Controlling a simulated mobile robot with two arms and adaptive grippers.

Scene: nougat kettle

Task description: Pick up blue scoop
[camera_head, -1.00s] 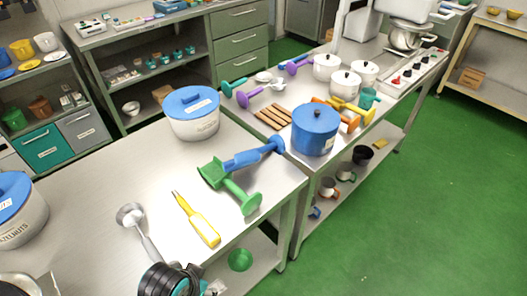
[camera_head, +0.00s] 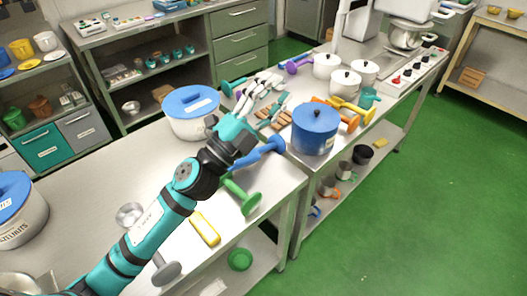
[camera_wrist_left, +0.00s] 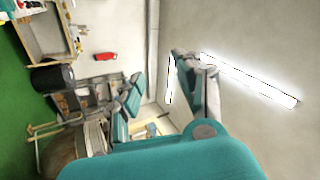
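The blue scoop (camera_head: 268,151) lies on the steel table near its right end. My left arm and gripper hide its left part in the head view. My left gripper (camera_head: 262,97) is raised above the table, and in the picture its fingers appear beyond the scoop. The fingers are spread, with nothing seen between them. They also show spread in the left wrist view (camera_wrist_left: 155,90), which faces the walls and does not show the scoop. My right gripper is not in view.
A green scoop (camera_head: 243,197) lies close to the blue one, partly hidden by my arm. A yellow-handled tool (camera_head: 205,229) lies nearer. A white pot with blue lid (camera_head: 192,121) stands to the left, and a blue pot (camera_head: 315,131) to the right.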

